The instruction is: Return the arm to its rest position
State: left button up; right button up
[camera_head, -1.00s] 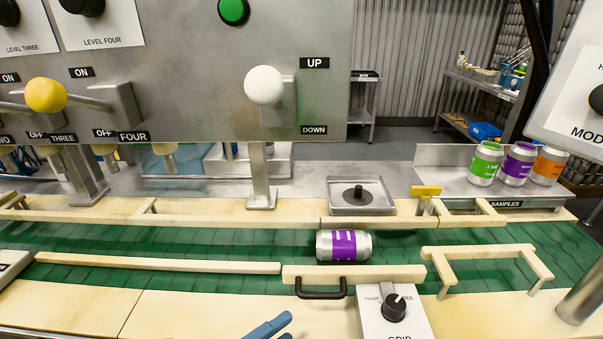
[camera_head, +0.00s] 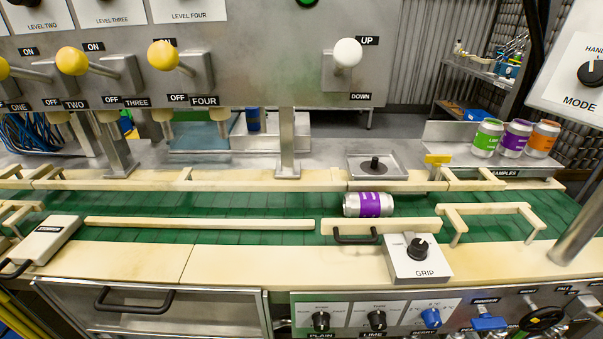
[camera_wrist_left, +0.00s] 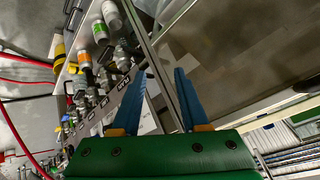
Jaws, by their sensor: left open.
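My left gripper (camera_wrist_left: 160,100) shows in the left wrist view, its two blue fingers apart with nothing between them. It hangs in front of the machine's lower front, near a row of knobs and valves. No gripper or arm shows in the head view now. My right gripper is in neither current view.
A purple-labelled can (camera_head: 368,204) lies on its side on the green conveyor (camera_head: 270,205). The grip box (camera_head: 418,262) stands at the front edge. Three sample cans (camera_head: 515,138) stand at the right. A drawer (camera_head: 150,312) and a knob panel (camera_head: 375,315) are below.

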pick_arm(q)
jog(key=s+a+f+n+g+y, duration=0.25)
jog(key=s+f+n+g, duration=0.25)
jog(key=s+f+n, duration=0.25)
jog(key=s+f, duration=0.3)
jog(key=f, duration=1.3)
jog(key=s+a+f+g, duration=0.2)
jog(key=s+f, duration=0.7)
jog(key=s, duration=0.3)
jog(key=shift+a+m, duration=0.3)
jog(key=shift+m, duration=0.15)
